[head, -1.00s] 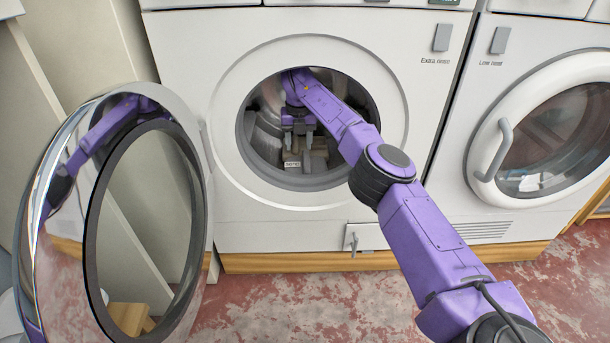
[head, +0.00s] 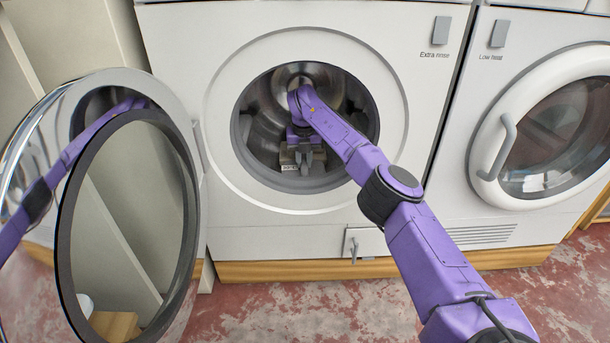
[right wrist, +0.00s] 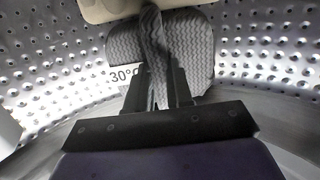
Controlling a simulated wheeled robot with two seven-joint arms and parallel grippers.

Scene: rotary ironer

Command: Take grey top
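The grey top (right wrist: 200,62), a folded grey cloth with a wavy pattern, lies in the washer drum in the right wrist view. A fold of it stands up between the fingers of my right gripper (right wrist: 158,78), which look closed on it. A white "30°" tag (right wrist: 123,75) shows at its left. In the head view my right gripper (head: 304,166) is low inside the open drum (head: 266,112), with the cloth partly hidden behind it. My left gripper is not in view.
A beige item (right wrist: 115,8) lies behind the grey top. The washer's round door (head: 68,215) stands open at left. The round opening's rim (head: 228,160) surrounds my arm.

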